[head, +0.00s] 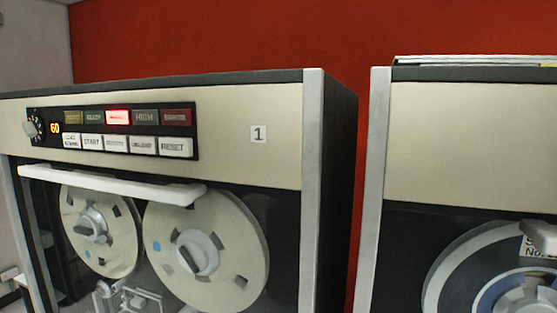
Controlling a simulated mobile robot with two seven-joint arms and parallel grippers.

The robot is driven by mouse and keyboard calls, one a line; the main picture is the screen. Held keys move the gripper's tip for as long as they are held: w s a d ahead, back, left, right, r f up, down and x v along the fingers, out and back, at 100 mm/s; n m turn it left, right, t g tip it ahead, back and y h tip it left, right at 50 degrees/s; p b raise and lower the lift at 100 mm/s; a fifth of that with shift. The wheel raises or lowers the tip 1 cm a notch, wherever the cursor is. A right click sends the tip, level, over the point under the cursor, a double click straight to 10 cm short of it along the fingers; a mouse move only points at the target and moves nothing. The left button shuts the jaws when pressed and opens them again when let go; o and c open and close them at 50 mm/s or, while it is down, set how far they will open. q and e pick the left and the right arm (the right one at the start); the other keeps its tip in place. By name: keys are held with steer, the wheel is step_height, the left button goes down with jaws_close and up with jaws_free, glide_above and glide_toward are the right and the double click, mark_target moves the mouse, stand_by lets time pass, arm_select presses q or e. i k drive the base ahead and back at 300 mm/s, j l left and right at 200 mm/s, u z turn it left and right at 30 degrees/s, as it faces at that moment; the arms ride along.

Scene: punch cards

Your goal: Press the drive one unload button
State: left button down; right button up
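Tape drive one (230,135) stands at the left, with a "1" label (258,134) on its cream front. Its black control panel (193,111) has a row of white push buttons under a row of indicator lamps. The unload button (142,146) appears to be the one just left of the reset button (174,147); its lettering is small and blurred. The start button (91,142) is further left. The middle lamp (117,117) glows red. Neither of my grippers is in view, and nothing covers the buttons.
A white handle bar (120,186) juts out below the panel, above two tape reels (228,238). A second drive (460,140) stands at the right, beyond a narrow gap. The space before the panel looks free. A red wall (240,40) is behind.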

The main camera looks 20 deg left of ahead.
mark_target(138, 144)
steer(key=u, duration=1.3)
